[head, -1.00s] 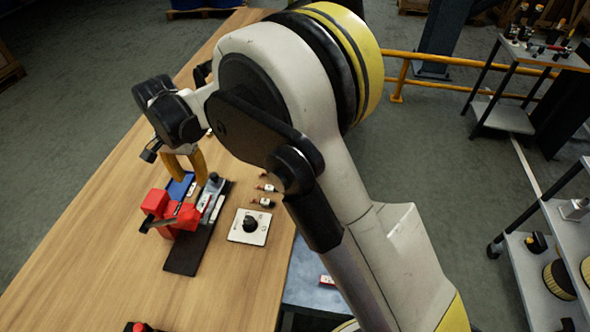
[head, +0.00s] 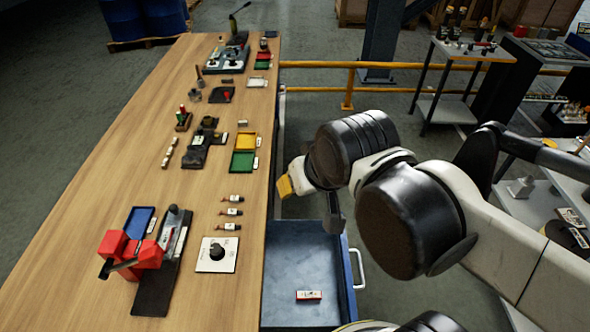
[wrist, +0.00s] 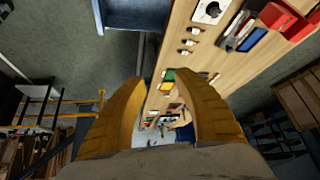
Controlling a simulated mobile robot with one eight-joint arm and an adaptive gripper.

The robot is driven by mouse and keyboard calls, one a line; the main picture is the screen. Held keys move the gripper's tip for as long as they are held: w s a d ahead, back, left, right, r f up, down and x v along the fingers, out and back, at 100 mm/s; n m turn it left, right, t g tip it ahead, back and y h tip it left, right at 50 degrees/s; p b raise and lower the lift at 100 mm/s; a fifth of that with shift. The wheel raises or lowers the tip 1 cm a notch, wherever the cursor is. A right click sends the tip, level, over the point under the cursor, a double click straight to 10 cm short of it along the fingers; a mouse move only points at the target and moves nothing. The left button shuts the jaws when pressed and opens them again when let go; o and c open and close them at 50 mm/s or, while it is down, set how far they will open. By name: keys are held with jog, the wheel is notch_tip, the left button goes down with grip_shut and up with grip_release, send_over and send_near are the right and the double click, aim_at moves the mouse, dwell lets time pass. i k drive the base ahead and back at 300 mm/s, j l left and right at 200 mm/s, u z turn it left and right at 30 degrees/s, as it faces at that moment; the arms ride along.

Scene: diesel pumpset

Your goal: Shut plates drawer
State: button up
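The plates drawer (head: 300,259) is a blue open-topped drawer under the right side of the wooden table. It stands pulled out, with a pale bar handle (head: 357,270) on its right front. A small red and white box (head: 309,295) lies inside on the drawer floor. My gripper (head: 284,187) is beyond the drawer's far end in the head view, to the right of the table edge and apart from the drawer. Its two yellow fingers (wrist: 160,84) are spread and empty in the wrist view. The drawer (wrist: 148,14) shows at the top of the wrist view.
The wooden table (head: 100,222) carries a red clamp-like device (head: 128,250), a switch plate (head: 217,254), and green (head: 243,162) and yellow trays (head: 247,140). A yellow rail (head: 400,65) runs behind. Shelved carts stand at the right. Grey floor lies open between.

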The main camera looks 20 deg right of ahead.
aim_at(301, 256)
jog(key=k+l+u, duration=0.2)
jog(key=l, duration=0.2)
jog(key=l+u, duration=0.15)
jog(key=l, duration=0.25)
jog(key=k+l+u, duration=0.2)
jog(key=l, duration=0.15)
jog(key=k+l+u, duration=0.2)
jog(key=i+j+u, duration=0.15)
jog(key=j, duration=0.7)
jog(key=k, duration=0.05)
